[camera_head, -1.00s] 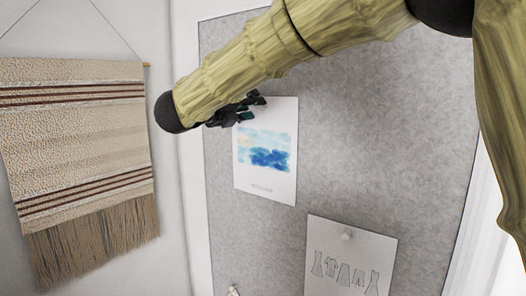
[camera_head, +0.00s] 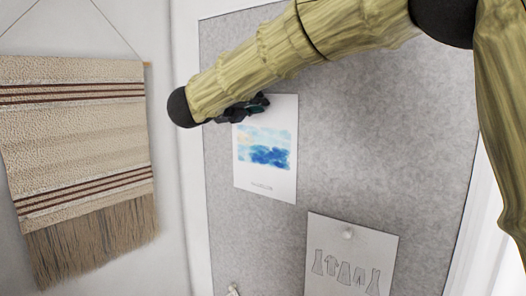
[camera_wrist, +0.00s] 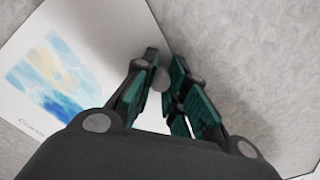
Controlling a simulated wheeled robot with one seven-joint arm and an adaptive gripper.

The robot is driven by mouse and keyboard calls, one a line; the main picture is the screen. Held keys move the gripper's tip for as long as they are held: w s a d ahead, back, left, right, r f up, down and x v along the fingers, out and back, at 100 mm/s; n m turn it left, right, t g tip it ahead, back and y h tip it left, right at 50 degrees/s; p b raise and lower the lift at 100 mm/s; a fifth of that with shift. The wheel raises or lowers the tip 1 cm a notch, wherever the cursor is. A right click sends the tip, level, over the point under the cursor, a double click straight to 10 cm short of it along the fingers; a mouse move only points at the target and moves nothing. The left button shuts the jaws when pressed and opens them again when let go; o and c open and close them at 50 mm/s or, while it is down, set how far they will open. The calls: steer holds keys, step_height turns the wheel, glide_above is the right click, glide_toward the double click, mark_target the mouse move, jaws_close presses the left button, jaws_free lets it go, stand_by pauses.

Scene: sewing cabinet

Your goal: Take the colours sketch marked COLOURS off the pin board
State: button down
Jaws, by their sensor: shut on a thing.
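The colours sketch (camera_head: 264,160) is a white sheet with a blue and yellow watercolour patch, flat against the grey pin board (camera_head: 360,130). Its small caption is too blurred to read in the head view; the wrist view shows the sketch (camera_wrist: 60,75) at the left, with the caption's start looking like "Co". My gripper (camera_head: 258,104) is at the sheet's top edge and hides part of it. In the wrist view my gripper (camera_wrist: 164,72) has its dark green-padded fingers closed around a round grey pin (camera_wrist: 162,79) at the sheet's upper edge.
A second sheet with clothing drawings (camera_head: 348,262) hangs lower right on the board, held by a round pin (camera_head: 348,233). A fringed woven hanging (camera_head: 80,140) is on the wall at left. The board right of the sketch is bare.

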steer(key=shift+s+f+b, duration=0.1)
steer(key=shift+b, duration=0.2)
steer(key=shift+s+a+b, duration=0.4)
steer(key=shift+s, duration=0.05)
steer(key=shift+s+a+b, duration=0.5)
steer(key=shift+s+b, duration=0.05)
steer(key=shift+b, duration=0.05)
stand_by(0.3)
steer(key=b+v, duration=0.5)
steer(key=v, duration=0.5)
stand_by(0.8)
